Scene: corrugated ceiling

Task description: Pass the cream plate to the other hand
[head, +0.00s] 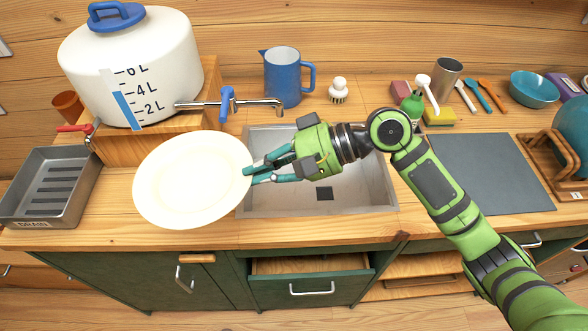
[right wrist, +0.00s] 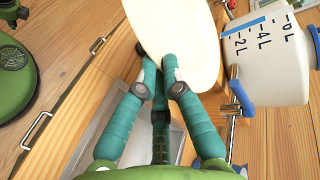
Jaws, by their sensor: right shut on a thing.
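The cream plate (head: 188,180) is held out over the counter, left of the sink, in the head view. My right gripper (head: 250,173) is shut on the plate's right rim. In the right wrist view my right gripper's teal fingers (right wrist: 161,85) close on the edge of the plate (right wrist: 180,35), which extends away from them. The plate's far part is cut off by the frame there. My left gripper is not in the head view.
A sink (head: 345,195) lies under my right gripper. A white water tank (head: 135,70) with a tap (head: 228,104) stands behind the plate on a wooden stand. A metal drain tray (head: 60,178) is at the left. A blue jug (head: 283,78) stands behind the sink. A drawer (head: 310,283) below looks partly open.

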